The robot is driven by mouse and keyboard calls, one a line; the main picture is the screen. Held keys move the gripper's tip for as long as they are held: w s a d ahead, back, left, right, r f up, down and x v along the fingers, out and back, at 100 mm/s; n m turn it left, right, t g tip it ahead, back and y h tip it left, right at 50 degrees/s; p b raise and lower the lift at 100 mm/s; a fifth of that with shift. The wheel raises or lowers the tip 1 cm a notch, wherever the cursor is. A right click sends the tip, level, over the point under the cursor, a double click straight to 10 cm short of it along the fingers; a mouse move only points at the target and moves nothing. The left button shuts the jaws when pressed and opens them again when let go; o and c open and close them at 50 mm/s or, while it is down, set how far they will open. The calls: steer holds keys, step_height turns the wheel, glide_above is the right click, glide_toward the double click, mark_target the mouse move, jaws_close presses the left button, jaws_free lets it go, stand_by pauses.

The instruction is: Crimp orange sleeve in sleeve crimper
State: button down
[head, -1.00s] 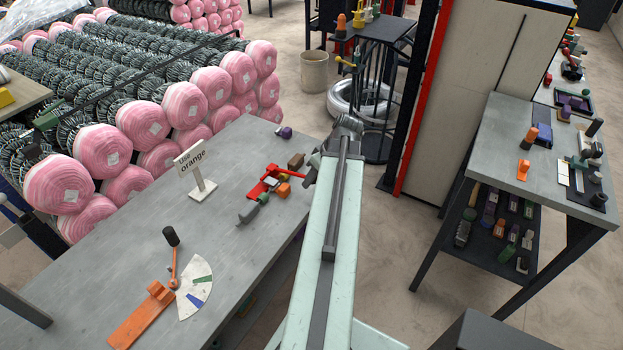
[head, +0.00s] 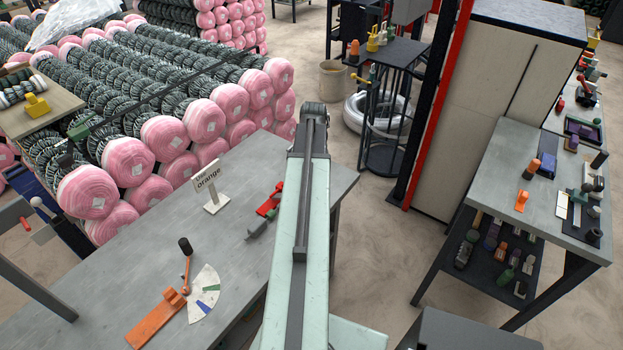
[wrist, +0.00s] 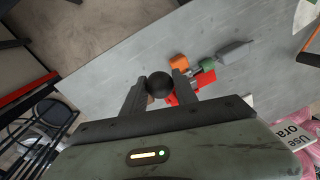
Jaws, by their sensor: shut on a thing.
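My gripper (wrist: 158,88) is over the grey bench in the wrist view, its two dark fingers shut on a round black knob (wrist: 159,85). What the knob is fixed to is hidden below it. A red tool (wrist: 198,83), which looks like the sleeve crimper, lies just beyond the fingers and shows in the head view (head: 270,204) beside my arm. An orange block (wrist: 178,62), perhaps the orange sleeve, sits next to the red tool. A green and grey part (wrist: 230,55) extends from it. In the head view my arm hides the gripper and the orange block.
A "Use orange" sign (head: 207,182) stands on the grey bench (head: 130,270). An orange lever tool (head: 163,316) with a white dial (head: 205,290) is nearer. Pink-ended coils (head: 165,138) border the bench's far side. A second table (head: 575,225) with tools stands right.

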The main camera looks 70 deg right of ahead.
steer(key=w+r+p, duration=0.2)
steer(key=shift+w+d+r, duration=0.3)
steer(key=shift+w+d, duration=0.05)
steer(key=shift+w, duration=0.05)
steer(key=shift+w+d+r+p, duration=0.15)
steer(key=shift+w+r+p, duration=0.15)
steer(key=shift+w, duration=0.4)
steer(key=shift+w+d+r+p, duration=0.2)
steer(key=shift+w+r, duration=0.1)
steer(key=shift+w, duration=0.35)
steer(key=c, duration=1)
jaws_free()
steer(key=shift+w+a, duration=0.1)
